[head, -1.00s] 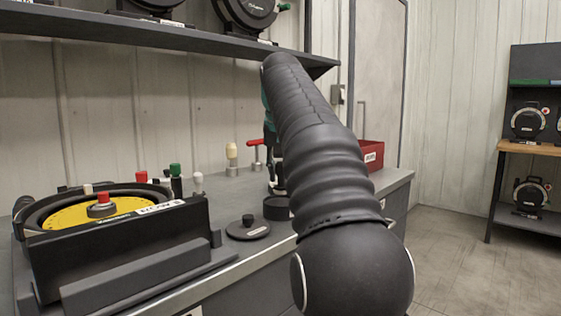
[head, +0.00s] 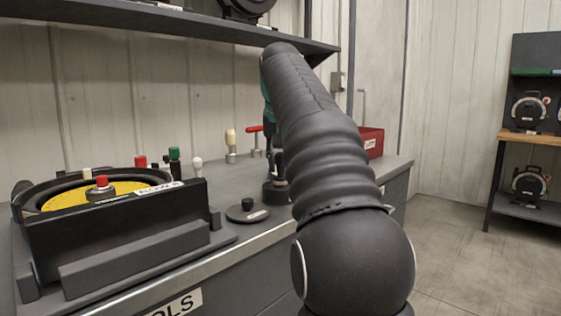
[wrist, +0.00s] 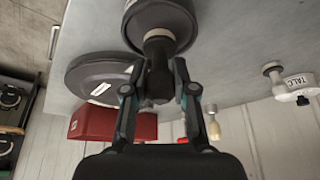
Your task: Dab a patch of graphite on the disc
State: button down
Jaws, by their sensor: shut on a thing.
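The yellow disc (head: 125,188) lies inside the black seed meter (head: 115,232) at the left, with a red-topped hub (head: 101,184) at its middle. My gripper (wrist: 160,90) is shut on the black handle (wrist: 158,62) of a dabber with a pale collar. Its lower end meets a dark round pot (wrist: 163,18), and the contact is hidden. In the head view the pot (head: 276,194) stands on the bench right of the disc, with the gripper above it, partly hidden by my arm. A white pot marked TALC (wrist: 296,88) is apart from the gripper.
A black knobbed lid (head: 247,211) lies between meter and pot. A wooden-topped tool (head: 231,144), a red T-handle (head: 255,138) and a red bin (head: 371,142) stand behind. A shelf (head: 180,22) overhangs the bench. A round grey piece (wrist: 98,78) lies beside the pot.

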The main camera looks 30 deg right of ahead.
jog(key=shift+f, duration=0.65)
dwell(1.9)
jog(key=shift+r+p, duration=0.75)
jog(key=shift+r, duration=0.5)
jog(key=shift+w+r, duration=0.1)
jog(key=shift+r, duration=2.25)
jog(key=shift+s, duration=0.2)
